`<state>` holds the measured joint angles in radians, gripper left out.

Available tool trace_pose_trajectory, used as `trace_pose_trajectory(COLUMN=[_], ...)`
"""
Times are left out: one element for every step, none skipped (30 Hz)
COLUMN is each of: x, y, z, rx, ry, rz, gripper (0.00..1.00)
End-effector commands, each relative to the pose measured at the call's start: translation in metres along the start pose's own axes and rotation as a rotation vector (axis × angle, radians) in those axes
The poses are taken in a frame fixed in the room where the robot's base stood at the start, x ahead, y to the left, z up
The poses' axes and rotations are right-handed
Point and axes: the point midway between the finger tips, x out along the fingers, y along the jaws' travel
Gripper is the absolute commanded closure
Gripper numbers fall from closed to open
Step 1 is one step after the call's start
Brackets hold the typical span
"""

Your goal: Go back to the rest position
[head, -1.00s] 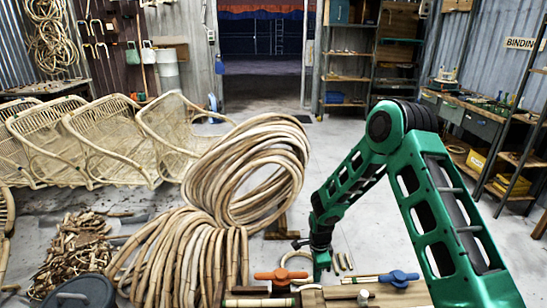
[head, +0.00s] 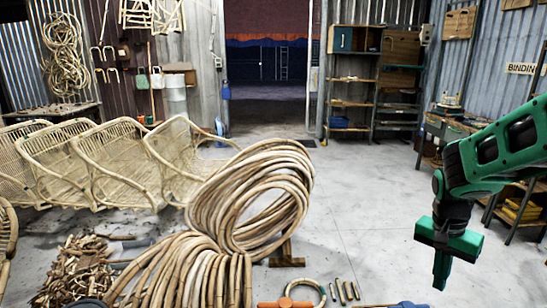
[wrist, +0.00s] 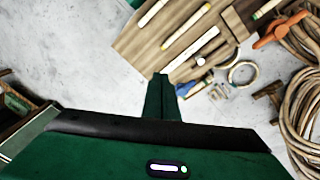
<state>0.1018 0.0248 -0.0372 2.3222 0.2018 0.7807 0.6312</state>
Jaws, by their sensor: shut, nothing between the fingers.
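My green gripper (head: 440,268) hangs at the right of the head view, pointing down, above the bare concrete floor. Its fingers are closed together and hold nothing. In the wrist view the closed fingers (wrist: 161,95) point toward a wooden bench (wrist: 150,45) with pale rattan pieces on it. The gripper is apart from the bench and touches nothing that I can see.
Large rattan coils (head: 255,200) stand at the middle left, with rattan chairs (head: 110,165) behind. An orange-handled clamp (head: 286,303) and a blue-handled one (head: 408,305) show at the bottom edge. Shelves (head: 520,205) stand at the right. The central floor is clear.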

Motion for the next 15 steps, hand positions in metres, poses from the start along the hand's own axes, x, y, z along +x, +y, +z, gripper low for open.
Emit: trace_pose_trajectory(x=[-0.01,-0.014,-0.02,-0.023,-0.027,-0.031,-0.034,-0.037,-0.04,-0.043,-0.044,-0.046,-0.048,-0.048,-0.05], y=[0.017,0.027,0.04,0.05,0.059,0.071,0.08,0.088,0.1,0.108,0.116,0.125,0.132,0.138,0.145], z=[0.004,0.008,0.013,0.017,0.021,0.028,0.033,0.038,0.045,0.051,0.057,0.064,0.07,0.076,0.082], rx=[-0.018,-0.034,-0.056,-0.072,-0.088,-0.11,-0.127,-0.144,-0.166,-0.183,-0.2,-0.223,-0.24,-0.255,-0.274], ry=[-0.002,-0.005,-0.011,-0.015,-0.019,-0.025,-0.03,-0.034,-0.041,-0.045,-0.05,-0.055,-0.059,-0.064,-0.067], rz=[-0.007,-0.009,-0.013,-0.016,-0.02,-0.026,-0.031,-0.037,-0.044,-0.051,-0.058,-0.068,-0.075,-0.082,-0.092], gripper=[1.0,1.0,1.0,1.0,1.0,1.0,1.0,1.0,1.0,1.0,1.0,1.0,1.0,1.0,1.0])
